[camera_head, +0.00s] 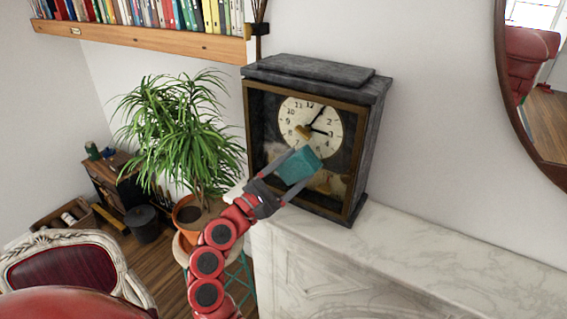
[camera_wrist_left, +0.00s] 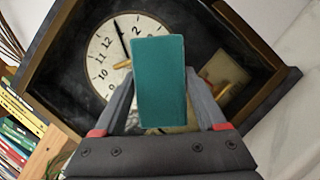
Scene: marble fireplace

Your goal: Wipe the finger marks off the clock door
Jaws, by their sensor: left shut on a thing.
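A dark grey mantel clock (camera_head: 370,130) with a brass-framed front door (camera_head: 247,115) stands upright on the white marble mantel (camera_head: 430,240). Its round cream dial (camera_head: 292,112) shows behind the door; the dial also shows in the left wrist view (camera_wrist_left: 103,52). My left gripper (camera_head: 285,177) is shut on a teal block-shaped pad (camera_head: 300,165), which also fills the middle of the left wrist view (camera_wrist_left: 159,85). The pad is in front of the lower part of the dial; I cannot tell whether it touches the door. No finger marks can be made out. My right gripper is not in view.
A leafy potted plant (camera_head: 180,125) stands close left of the clock. A wooden bookshelf (camera_head: 150,40) hangs above it. A round mirror frame (camera_head: 520,130) is on the wall at the right. The mantel right of the clock is bare.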

